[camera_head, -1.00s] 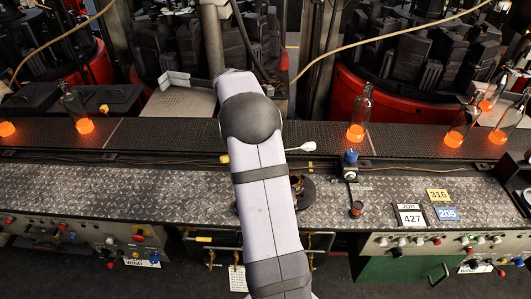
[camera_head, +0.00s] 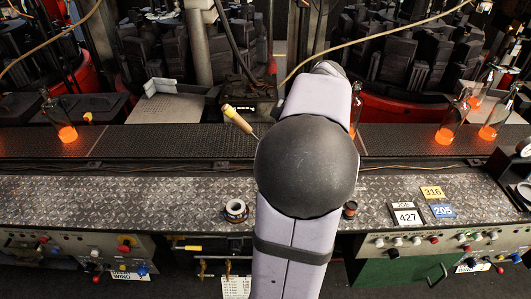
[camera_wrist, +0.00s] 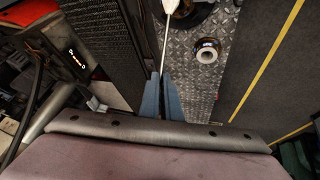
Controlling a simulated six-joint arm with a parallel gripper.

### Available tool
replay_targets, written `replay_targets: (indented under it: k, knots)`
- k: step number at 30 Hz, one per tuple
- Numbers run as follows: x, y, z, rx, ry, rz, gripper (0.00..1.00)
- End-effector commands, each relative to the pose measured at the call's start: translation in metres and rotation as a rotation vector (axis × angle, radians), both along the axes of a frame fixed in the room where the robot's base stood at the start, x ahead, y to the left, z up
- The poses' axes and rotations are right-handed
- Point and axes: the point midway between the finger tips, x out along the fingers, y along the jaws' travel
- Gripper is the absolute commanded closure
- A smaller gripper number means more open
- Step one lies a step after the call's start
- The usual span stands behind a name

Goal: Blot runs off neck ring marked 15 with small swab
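In the wrist view, the two blue fingers of my gripper (camera_wrist: 162,98) are closed around the thin shaft of the swab. The white swab head (camera_wrist: 174,6) is at the top edge, over or in front of a dark round piece (camera_wrist: 203,14), partly cut off. Contact cannot be told. In the head view the swab's yellow-and-tan handle (camera_head: 238,119) sticks out up-left from behind my arm, which hides the gripper. A small dark ring with a pale centre (camera_head: 236,209) sits on the tread plate; it also shows in the wrist view (camera_wrist: 207,52). No 15 is readable.
Glowing bottles (camera_head: 66,134) (camera_head: 445,136) stand on the dark conveyor (camera_head: 190,139) behind the plate. Number cards 427 (camera_head: 407,217), 316 (camera_head: 432,192) and 205 (camera_head: 443,211) lie at the right. A small dark pot (camera_head: 350,209) is beside my arm. The left plate is clear.

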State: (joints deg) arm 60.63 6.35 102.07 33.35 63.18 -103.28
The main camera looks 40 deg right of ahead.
Motion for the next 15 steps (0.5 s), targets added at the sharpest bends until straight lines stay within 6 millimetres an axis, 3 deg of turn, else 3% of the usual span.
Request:
replay_targets:
  k: [9,15]
  knots:
    - [-0.013,-0.010,0.054,0.061,-0.257,-0.146,1.00]
    - [-0.016,-0.013,0.070,0.071,-0.315,-0.186,1.00]
